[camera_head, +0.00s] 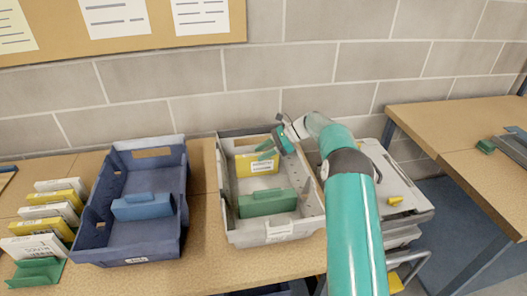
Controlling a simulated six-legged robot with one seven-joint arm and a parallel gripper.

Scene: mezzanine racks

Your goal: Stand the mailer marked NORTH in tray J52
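A yellow mailer (257,164) with a white label stands upright at the back of the grey tray (231,203). Its printing is too small to read, so I cannot tell if it says NORTH. The tray's front label is also unreadable. My gripper (266,150) is over the back of this tray, just above the mailer's top edge. Its teal fingers look spread apart, with nothing seen between them. A green divider (267,202) stands in the tray in front of the mailer. Several white and yellow mailers (50,213) stand in a row at the far left.
A dark blue tray (127,244) with a blue divider (143,206) stands left of the grey tray. A green holder (38,272) is at the row's front. A grey cart (407,207) stands right, beside my arm. A block wall and another table (455,130) bound the space.

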